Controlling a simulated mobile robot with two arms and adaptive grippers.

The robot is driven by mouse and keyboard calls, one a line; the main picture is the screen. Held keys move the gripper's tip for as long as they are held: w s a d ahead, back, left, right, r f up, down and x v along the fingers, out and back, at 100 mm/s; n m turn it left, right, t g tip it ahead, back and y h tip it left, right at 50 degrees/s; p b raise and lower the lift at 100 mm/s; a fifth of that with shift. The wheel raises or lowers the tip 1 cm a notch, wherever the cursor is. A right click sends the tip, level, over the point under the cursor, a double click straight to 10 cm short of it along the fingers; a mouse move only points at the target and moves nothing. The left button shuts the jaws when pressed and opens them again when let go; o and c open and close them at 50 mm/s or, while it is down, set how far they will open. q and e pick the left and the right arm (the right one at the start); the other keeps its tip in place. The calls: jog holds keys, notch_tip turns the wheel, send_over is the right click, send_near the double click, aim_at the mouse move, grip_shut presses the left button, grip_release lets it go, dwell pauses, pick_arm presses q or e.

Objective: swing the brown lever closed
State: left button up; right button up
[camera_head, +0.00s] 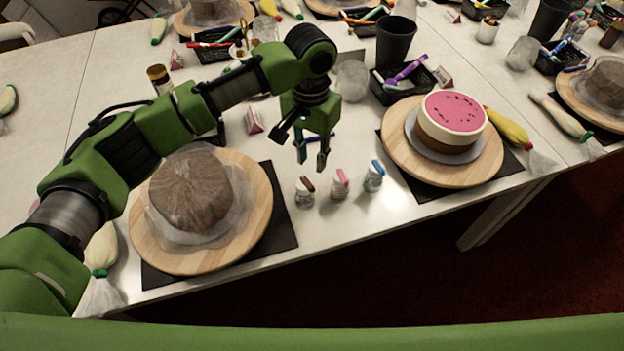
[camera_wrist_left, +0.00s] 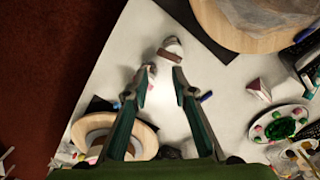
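The brown lever (camera_head: 307,184) sits on top of a small clear jar (camera_head: 304,198), the left one of three in a row near the table's front edge. In the left wrist view the brown lever (camera_wrist_left: 170,57) lies across the jar just beyond my fingertips. My left gripper (camera_head: 300,153) is open and empty, above and behind the jars in the head view. In the left wrist view its two fingers (camera_wrist_left: 164,74) stand apart, with a gap to the brown lever. I cannot tell the lever's exact angle. My right gripper is not in view.
Close by stand a pink-topped jar (camera_head: 340,186) and a blue-topped jar (camera_head: 374,177). A turntable (camera_head: 260,212) with a brown cake (camera_head: 190,190) is left; another (camera_head: 396,160) with a pink-topped cake (camera_head: 453,115) is right. A black tray (camera_head: 385,95) and cup (camera_head: 396,42) stand behind.

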aim_at(312, 187)
pick_arm(q)
notch_tip(312, 187, down, 10)
jog(key=shift+r+p, duration=0.1)
jog(key=shift+p, duration=0.6)
jog(key=shift+c, duration=0.3)
grip_shut()
